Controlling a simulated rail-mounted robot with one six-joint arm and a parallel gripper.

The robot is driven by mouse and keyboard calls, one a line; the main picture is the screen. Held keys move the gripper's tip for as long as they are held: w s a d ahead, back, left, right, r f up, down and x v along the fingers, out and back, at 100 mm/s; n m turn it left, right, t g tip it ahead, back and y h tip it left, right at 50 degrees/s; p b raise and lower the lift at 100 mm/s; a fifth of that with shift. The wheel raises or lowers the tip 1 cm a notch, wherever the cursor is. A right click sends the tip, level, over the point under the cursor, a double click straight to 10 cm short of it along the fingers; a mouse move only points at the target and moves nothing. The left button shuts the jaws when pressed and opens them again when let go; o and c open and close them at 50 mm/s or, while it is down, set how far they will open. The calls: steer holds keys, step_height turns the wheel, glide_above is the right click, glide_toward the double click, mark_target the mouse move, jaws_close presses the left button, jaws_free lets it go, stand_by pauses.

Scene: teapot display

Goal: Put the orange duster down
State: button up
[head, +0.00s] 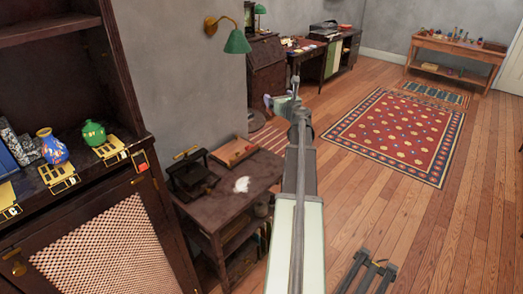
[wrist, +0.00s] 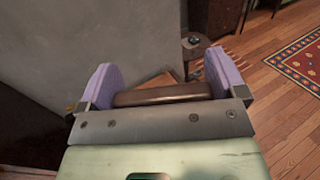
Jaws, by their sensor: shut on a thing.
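My gripper (wrist: 160,82) has two purple finger pads and is shut on a brown, rounded handle (wrist: 163,95) lying crosswise between them. In the head view my gripper (head: 268,101) is beyond the side table, near the wall corner, largely hidden by my arm. A dark wooden side table (head: 213,217) stands to the left of my arm.
A black device (head: 190,176), a brown tray (head: 233,152) and a white crumpled thing (head: 241,184) are on the side table. A shelf with a blue vase (head: 52,147) and a green pot (head: 94,133) stands at left. A red rug (head: 395,135) lies on open floor.

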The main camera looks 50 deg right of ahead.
steer(key=w+d+f+m+g+h+b, duration=0.1)
steer(key=w+d+f+h+b, duration=0.1)
steer(key=w+d+f+b, duration=0.35)
steer(key=w+d+f+m+g+h+b, duration=0.1)
steer(key=w+d+f+b, duration=0.15)
steer(key=f+b, duration=0.65)
steer(key=w+d+f+m+g+h+b, duration=0.1)
steer(key=w+d+f+m+h+b, duration=0.15)
steer(key=d+f+b, duration=0.4)
steer(key=shift+n+y, duration=0.25)
steer(key=shift+n, duration=0.2)
steer(key=f+b, duration=0.6)
steer(key=f, duration=0.1)
steer(key=a+f+b, duration=0.1)
steer(key=f+b, duration=1.3)
steer(key=shift+a+f, duration=0.2)
steer(key=shift+a, duration=0.05)
steer(key=shift+r, duration=0.3)
steer(key=shift+f+b, duration=0.3)
steer(key=o, duration=0.5)
steer(key=shift+r, duration=0.1)
steer(key=shift+o, duration=0.2)
steer(key=shift+r+p, duration=0.2)
steer(key=shift+p, duration=0.1)
steer(key=v, duration=1.2)
steer(key=shift+r, duration=0.2)
